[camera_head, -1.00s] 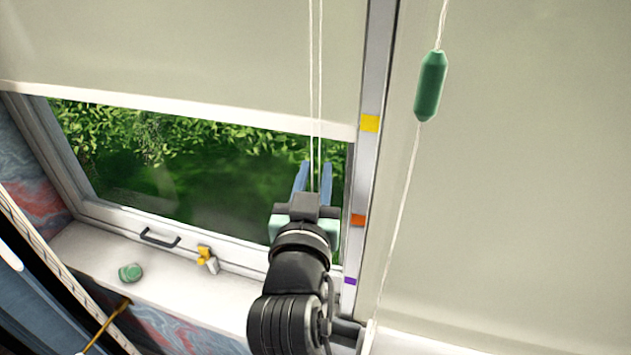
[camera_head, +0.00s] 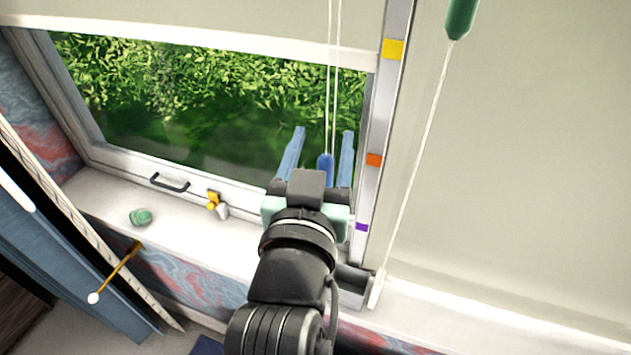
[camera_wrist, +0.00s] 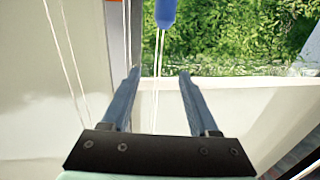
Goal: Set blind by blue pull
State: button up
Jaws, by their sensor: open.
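The blue pull (camera_head: 326,167) hangs on white cords in front of the left window. In the head view its lower end is hidden behind my gripper. In the wrist view the blue pull (camera_wrist: 166,12) shows at the top edge, beyond the fingertips. My gripper (camera_head: 322,132) is open, with a blue finger on either side of the pull's cords in the head view. The wrist view shows the open gripper (camera_wrist: 159,72) with nothing clamped in it. The cream blind (camera_head: 200,20) covers the window's upper part, its bottom edge slightly below the yellow mark (camera_head: 393,49).
The frame post also bears an orange mark (camera_head: 374,160) and a purple mark (camera_head: 362,227). A green pull (camera_head: 461,18) hangs before the lowered right blind (camera_head: 520,150). The sill holds a green object (camera_head: 140,217) and a yellow-and-white item (camera_head: 216,204); a black handle (camera_head: 169,182) is on the sash.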

jog(key=shift+s+a+p, duration=0.15)
jog(key=shift+s+p, duration=0.1)
jog(key=shift+s, duration=1.05)
jog(key=shift+s+a+p, duration=0.15)
jog(key=shift+s+p, duration=0.1)
jog(key=shift+s, duration=1.05)
